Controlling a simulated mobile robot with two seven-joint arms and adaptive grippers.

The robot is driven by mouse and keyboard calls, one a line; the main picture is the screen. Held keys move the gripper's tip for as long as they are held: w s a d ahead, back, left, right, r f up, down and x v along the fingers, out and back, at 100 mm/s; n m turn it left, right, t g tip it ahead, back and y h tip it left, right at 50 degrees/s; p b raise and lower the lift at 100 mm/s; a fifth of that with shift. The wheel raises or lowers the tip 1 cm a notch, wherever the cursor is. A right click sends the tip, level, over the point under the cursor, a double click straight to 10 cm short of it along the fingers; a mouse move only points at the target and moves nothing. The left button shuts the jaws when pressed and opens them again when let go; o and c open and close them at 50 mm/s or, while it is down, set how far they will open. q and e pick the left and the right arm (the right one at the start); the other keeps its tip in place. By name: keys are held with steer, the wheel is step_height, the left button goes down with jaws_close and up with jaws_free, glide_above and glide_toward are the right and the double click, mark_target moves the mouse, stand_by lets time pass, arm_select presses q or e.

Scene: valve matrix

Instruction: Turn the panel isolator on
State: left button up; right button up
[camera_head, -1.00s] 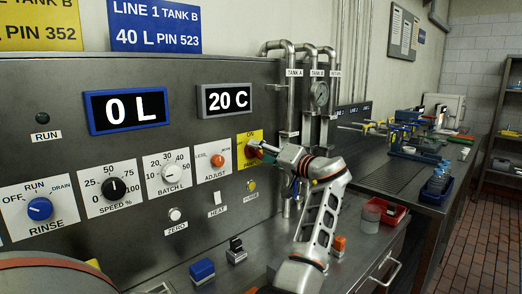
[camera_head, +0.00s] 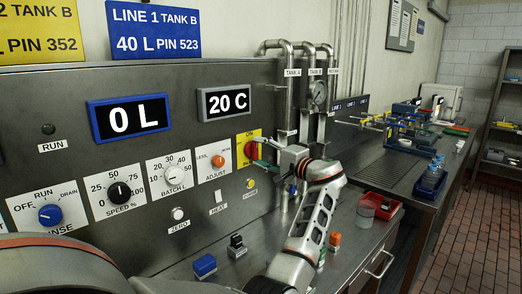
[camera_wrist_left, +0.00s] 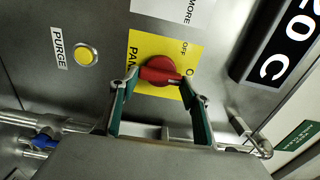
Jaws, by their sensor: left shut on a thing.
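The panel isolator is a red rotary handle (camera_head: 251,150) on a yellow plate (camera_head: 243,138) at the right of the steel panel. In the left wrist view the red handle (camera_wrist_left: 158,71) lies between my green-padded fingers, with its narrow end pointing right, towards a partly hidden "O" word beside "OFF". My left gripper (camera_head: 263,152) reaches it from the right in the head view and is shut on it; finger contact is hard to see. In the wrist view the fingers hide part of the yellow plate (camera_wrist_left: 193,42). My right gripper is not in view.
The yellow purge button (camera_head: 251,184) is just below the isolator. The adjust knob (camera_head: 218,161) is left of it. Vertical pipes (camera_head: 286,110) stand close on the right. Blue (camera_head: 204,265) and black blocks (camera_head: 237,246) and a red tray (camera_head: 385,207) are on the bench below.

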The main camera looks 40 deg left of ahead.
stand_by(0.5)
arm_select(q)
steer(key=o, duration=1.1)
steer(key=shift+a, duration=0.1)
